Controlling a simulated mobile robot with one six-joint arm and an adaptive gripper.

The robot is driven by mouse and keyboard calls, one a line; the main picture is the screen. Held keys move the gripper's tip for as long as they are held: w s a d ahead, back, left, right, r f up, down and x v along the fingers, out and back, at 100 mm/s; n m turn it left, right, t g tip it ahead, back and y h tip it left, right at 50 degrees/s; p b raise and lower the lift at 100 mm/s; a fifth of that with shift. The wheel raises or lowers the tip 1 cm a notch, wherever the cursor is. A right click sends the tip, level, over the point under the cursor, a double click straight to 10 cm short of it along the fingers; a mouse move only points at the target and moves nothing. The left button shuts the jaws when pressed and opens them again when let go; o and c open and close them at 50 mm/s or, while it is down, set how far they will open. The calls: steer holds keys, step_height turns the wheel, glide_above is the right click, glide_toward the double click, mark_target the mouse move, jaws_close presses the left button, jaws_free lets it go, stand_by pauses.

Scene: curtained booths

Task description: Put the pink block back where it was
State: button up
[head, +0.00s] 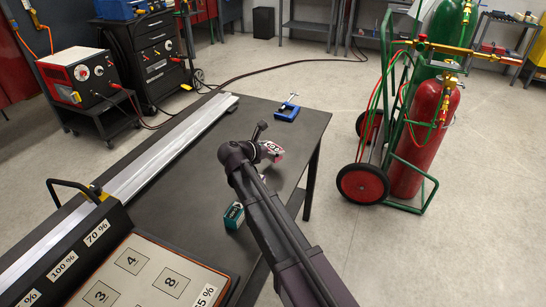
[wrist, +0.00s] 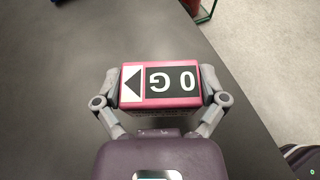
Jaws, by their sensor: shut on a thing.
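My gripper (head: 269,149) is shut on the pink block (head: 279,157) over the right part of the dark table (head: 200,203). In the wrist view, the pink block (wrist: 118,98) sits between the two fingers, one at each end. Its label faces the camera and has a white panel with a black triangle and a dark panel with white characters that appear upside down. The dark tabletop fills most of the view behind it. Whether the block touches the table is not clear. A tan board (head: 133,290) with numbered squares, 3, 4 and 8 among them, lies at the near left.
A teal box (head: 234,216) stands beside my arm. A blue clamp (head: 286,112) sits at the table's far edge. A metal rail (head: 165,150) and a black unit with percent labels (head: 70,256) line the left. A gas cylinder cart (head: 363,184) stands right of the table.

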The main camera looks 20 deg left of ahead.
mark_target(268, 158)
steer(key=shift+f+b, duration=1.75)
steer(key=shift+b, duration=0.05)
steer(key=shift+f, duration=0.15)
steer(key=o, duration=1)
steer(key=shift+r, duration=0.2)
steer(key=shift+s+a+r+p, duration=0.25)
steer(key=shift+s+p, duration=0.1)
steer(key=shift+s, duration=0.2)
steer(key=p+v, duration=0.4)
steer(key=v, duration=0.6)
steer(key=shift+s+a, duration=0.25)
steer(key=shift+s, duration=0.1)
